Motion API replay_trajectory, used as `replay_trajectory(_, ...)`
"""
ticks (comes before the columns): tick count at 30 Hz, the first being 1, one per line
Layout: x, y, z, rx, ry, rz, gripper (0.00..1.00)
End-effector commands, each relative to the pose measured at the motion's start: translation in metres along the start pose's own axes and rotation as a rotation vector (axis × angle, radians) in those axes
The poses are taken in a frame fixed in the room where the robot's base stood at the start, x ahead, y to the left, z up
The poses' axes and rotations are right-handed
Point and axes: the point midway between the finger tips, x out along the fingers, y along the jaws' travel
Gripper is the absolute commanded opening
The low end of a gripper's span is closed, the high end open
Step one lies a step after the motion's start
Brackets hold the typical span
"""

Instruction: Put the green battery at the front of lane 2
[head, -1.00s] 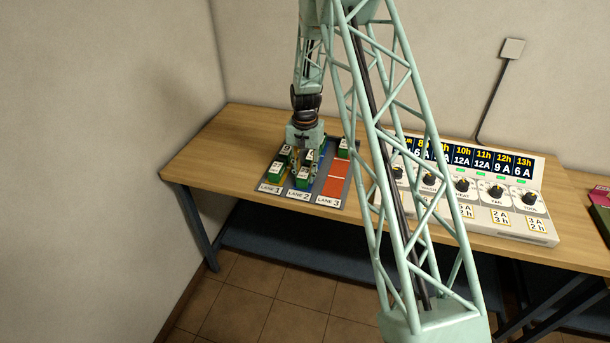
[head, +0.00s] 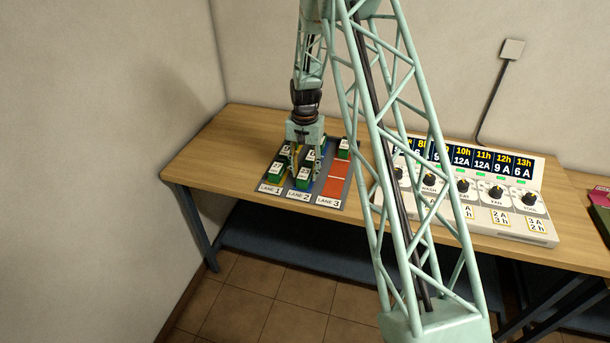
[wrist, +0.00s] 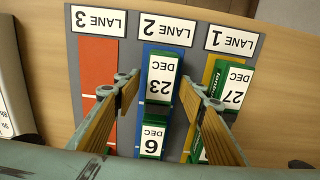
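Lane 2 (wrist: 164,30) is a blue strip. A green battery with a white "23 DEC" top (wrist: 160,87) stands upright at its label end; it also shows in the head view (head: 303,176). Another green battery marked "6" (wrist: 152,139) stands behind it in the same lane. My gripper (wrist: 165,90) is open. In the head view my gripper (head: 305,165) is over the lanes.
Lane 1 holds a "27 DEC" green battery (wrist: 232,85) at its label end, close to one finger. Lane 3 (wrist: 98,75) is bare red near its label, with a battery (head: 344,148) at its far end. A dial panel (head: 480,190) stands to the right.

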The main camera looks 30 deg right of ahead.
Motion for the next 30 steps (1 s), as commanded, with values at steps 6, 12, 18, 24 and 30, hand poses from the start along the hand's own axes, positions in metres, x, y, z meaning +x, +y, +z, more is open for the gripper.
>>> replay_trajectory(6,-0.027,0.000,-0.001,0.000,0.002,-0.001,0.38)
replay_trajectory(12,-0.053,0.000,-0.001,0.000,0.002,-0.001,0.38)
replay_trajectory(18,-0.078,0.000,-0.001,0.000,0.002,-0.001,0.38)
replay_trajectory(24,-0.095,0.000,0.000,0.000,0.001,-0.001,0.38)
replay_trajectory(30,-0.102,0.000,0.000,0.000,0.001,0.000,0.38)
